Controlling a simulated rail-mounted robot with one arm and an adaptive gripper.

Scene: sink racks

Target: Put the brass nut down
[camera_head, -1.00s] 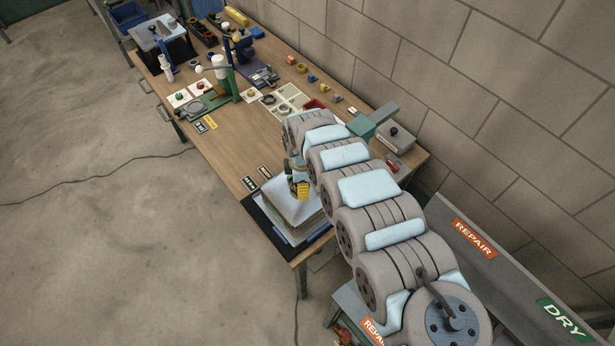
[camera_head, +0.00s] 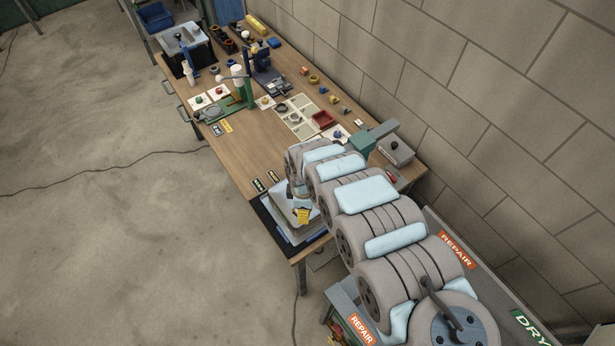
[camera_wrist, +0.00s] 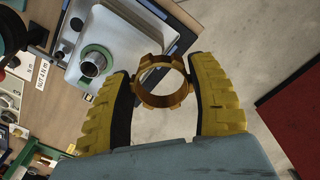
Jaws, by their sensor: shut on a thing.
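The brass nut (camera_wrist: 166,99) is a notched ring. In the wrist view it is between the two yellow fingers of my gripper (camera_wrist: 163,78), which is shut on it. The nut is above a pale steel sink (camera_wrist: 131,44), near its edge, with grey floor visible beyond. A short metal drain pipe with a green ring (camera_wrist: 84,68) stands up from the sink, left of the nut and apart from it. In the head view my gripper (camera_head: 303,216) is over the near-right part of the sink (camera_head: 279,191); the nut cannot be made out there.
The wooden bench (camera_head: 229,158) has bare room left of my arm. A cream tray (camera_head: 294,127) with a red bin (camera_head: 323,119), a green stand (camera_head: 238,102) and several small parts sit farther back. A block wall runs along the right.

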